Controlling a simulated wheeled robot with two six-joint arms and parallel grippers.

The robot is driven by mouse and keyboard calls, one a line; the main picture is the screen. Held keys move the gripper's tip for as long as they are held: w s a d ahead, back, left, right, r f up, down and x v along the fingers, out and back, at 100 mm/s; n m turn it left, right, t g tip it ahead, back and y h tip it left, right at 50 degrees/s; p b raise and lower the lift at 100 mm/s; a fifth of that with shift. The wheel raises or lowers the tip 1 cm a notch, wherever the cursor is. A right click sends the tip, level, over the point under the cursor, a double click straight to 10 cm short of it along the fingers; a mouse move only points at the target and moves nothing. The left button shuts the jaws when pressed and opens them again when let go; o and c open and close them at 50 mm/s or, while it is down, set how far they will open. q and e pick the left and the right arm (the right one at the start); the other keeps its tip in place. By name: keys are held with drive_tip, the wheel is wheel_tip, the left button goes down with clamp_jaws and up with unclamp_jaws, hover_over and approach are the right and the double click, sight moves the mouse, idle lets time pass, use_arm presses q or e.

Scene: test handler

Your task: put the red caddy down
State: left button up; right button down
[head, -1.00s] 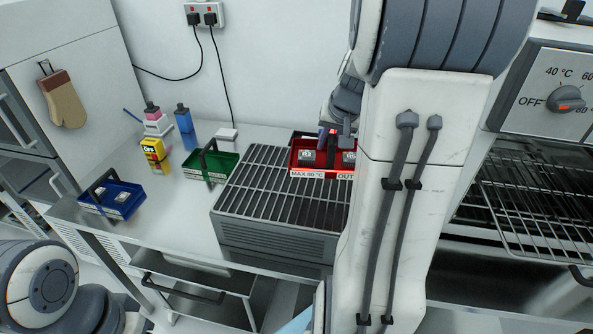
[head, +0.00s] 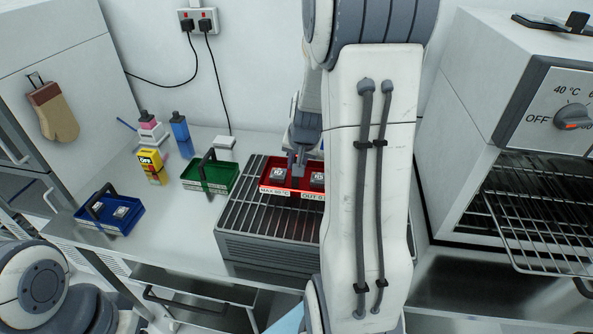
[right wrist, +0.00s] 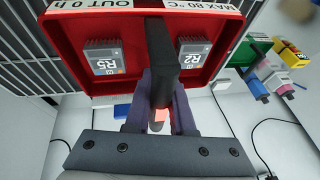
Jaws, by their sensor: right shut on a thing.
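The red caddy (head: 270,188) is at the grey slatted rack (head: 240,215) in the head view, with labels on its front edge. Two grey blocks marked R5 and R2 sit inside it. In the right wrist view the red caddy (right wrist: 65,75) fills the upper middle, with its black handle (right wrist: 161,60) running down between my fingers. My right gripper (right wrist: 160,110) is shut on that handle. Whether the caddy touches the slats or hangs just above them I cannot tell. My left gripper is not in view; only part of my left arm shows at the lower left.
A green caddy (head: 222,182) and a blue caddy (head: 122,222) stand left of the rack. A yellow box (head: 150,160) and bottles (head: 179,125) stand behind. An open oven with a wire shelf (head: 520,215) is at the right. Bare slats show left of the red caddy.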

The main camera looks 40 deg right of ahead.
wheel_tip(320, 180, down, 4)
drive_tip(key=shift+f+b, duration=0.15)
drive_tip(key=shift+b, duration=0.65)
drive_tip(key=shift+f, duration=0.15)
drive_tip(key=c, duration=0.8)
unclamp_jaws()
drive_tip(key=shift+o, duration=0.2)
